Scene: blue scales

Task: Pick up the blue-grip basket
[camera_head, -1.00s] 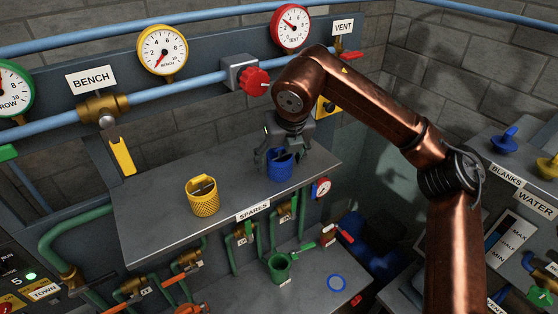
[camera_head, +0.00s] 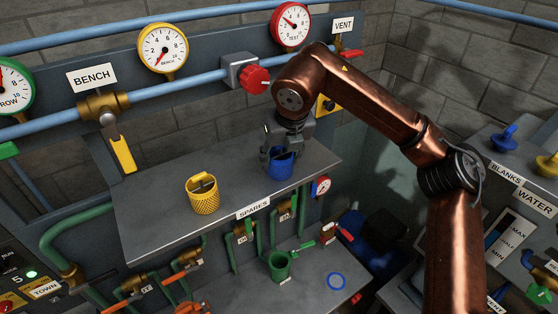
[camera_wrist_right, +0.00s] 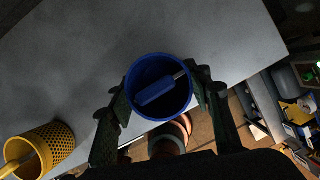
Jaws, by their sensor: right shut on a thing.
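The blue-grip basket (camera_head: 280,169) is a small blue cup-like basket at the right part of the grey spares shelf (camera_head: 150,225). In the right wrist view the basket (camera_wrist_right: 148,68) shows from above, with a blue grip bar across its mouth. My right gripper (camera_head: 280,151) is over the basket and shut on it, one finger on each side. I cannot tell whether its bottom touches the shelf. A yellow perforated basket (camera_head: 203,201) stands to the left on the same shelf and also shows in the right wrist view (camera_wrist_right: 52,146). My left gripper is not in view.
A blue pipe (camera_head: 190,84) and a red valve knob (camera_head: 255,79) are behind the shelf. A small gauge (camera_head: 321,186) is by its right end. The shelf between the baskets is clear.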

